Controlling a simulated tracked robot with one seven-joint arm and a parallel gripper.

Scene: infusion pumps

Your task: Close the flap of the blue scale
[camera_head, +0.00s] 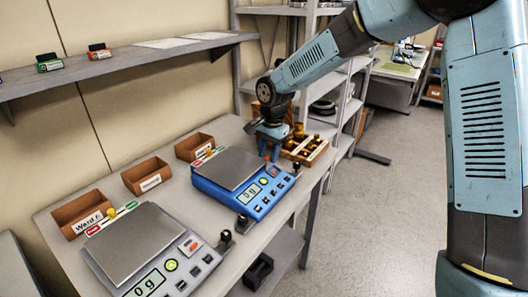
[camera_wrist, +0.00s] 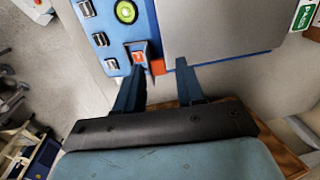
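The blue scale (camera_head: 238,178) with a grey weighing plate sits on the bench in the head view. Its blue body (camera_wrist: 117,45) and plate also show in the wrist view. A small red-orange piece (camera_wrist: 158,67) at the panel's edge, beside an orange button (camera_wrist: 138,57), looks like the flap, standing up; its exact angle is unclear. My gripper (camera_head: 268,157) is at the scale's far right corner, fingers pointing down. In the wrist view my gripper (camera_wrist: 160,66) is open, its fingertips on either side of the red-orange piece. I cannot tell whether they touch it.
A grey scale (camera_head: 130,246) stands at front left. Several brown bins (camera_head: 146,175) line the wall side. A wooden box of brass weights (camera_head: 304,149) is just behind my gripper. Small dark knobs stand near the bench's front edge. The floor at right is clear.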

